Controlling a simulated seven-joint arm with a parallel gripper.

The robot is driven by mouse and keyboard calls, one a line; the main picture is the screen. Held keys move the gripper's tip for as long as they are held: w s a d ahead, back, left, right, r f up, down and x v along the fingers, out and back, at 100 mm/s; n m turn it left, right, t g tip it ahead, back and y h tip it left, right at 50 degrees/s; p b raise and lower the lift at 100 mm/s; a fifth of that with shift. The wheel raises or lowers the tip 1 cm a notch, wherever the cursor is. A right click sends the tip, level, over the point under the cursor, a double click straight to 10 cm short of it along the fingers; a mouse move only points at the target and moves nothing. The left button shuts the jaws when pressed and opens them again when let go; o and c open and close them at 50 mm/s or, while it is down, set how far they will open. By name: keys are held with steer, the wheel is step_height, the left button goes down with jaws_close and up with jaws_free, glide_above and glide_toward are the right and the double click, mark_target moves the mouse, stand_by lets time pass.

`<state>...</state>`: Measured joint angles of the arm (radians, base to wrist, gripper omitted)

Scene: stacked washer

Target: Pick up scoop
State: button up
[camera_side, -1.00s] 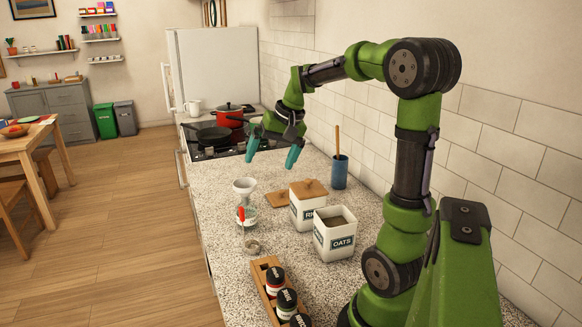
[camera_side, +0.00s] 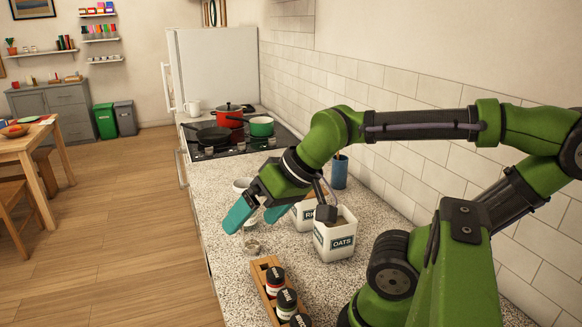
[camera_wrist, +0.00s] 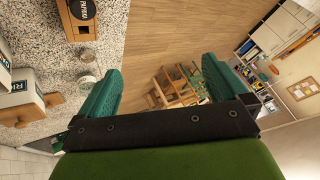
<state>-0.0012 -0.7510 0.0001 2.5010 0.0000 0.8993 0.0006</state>
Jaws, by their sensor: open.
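A small round metallic piece, seemingly the bowl of the scoop (camera_side: 252,247), lies on the speckled counter just in front of my gripper (camera_side: 257,214) in the side view. The upright red handle beside it earlier is now hidden behind my fingers. The wrist view shows a small round piece (camera_wrist: 87,55) on the counter, left of the left finger; whether it is the scoop is hard to tell. My gripper (camera_wrist: 160,84) is open and empty, with teal fingers wide apart. It hangs over the counter near its left edge, apart from the scoop.
The open OATS canister (camera_side: 334,247) and RICE canister (camera_side: 305,217) stand to the right. A spice rack (camera_side: 262,279) is in front. A funnel (camera_side: 241,184) shows partly behind my gripper. Pots and pans stand on the stove (camera_side: 217,149). A blue cup (camera_side: 340,174) is near the wall.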

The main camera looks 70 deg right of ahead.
steer(key=c, duration=1.1)
steer(key=w+d+r+m+g+h, duration=0.25)
steer(key=w+d+g, duration=0.45)
steer(key=w+d, duration=0.9)
steer(key=shift+y, duration=0.25)
steer(key=f, duration=0.3)
steer(key=s+d+f, duration=0.1)
steer(key=f, duration=0.7)
steer(key=shift+s+d+f, duration=0.2)
steer(key=shift+s+f, duration=0.05)
steer(key=shift+s, duration=0.15)
steer(key=shift+a+f, duration=0.15)
steer(key=shift+f, duration=1.2)
steer(key=shift+a+f, duration=0.1)
steer(key=shift+f, duration=1.25)
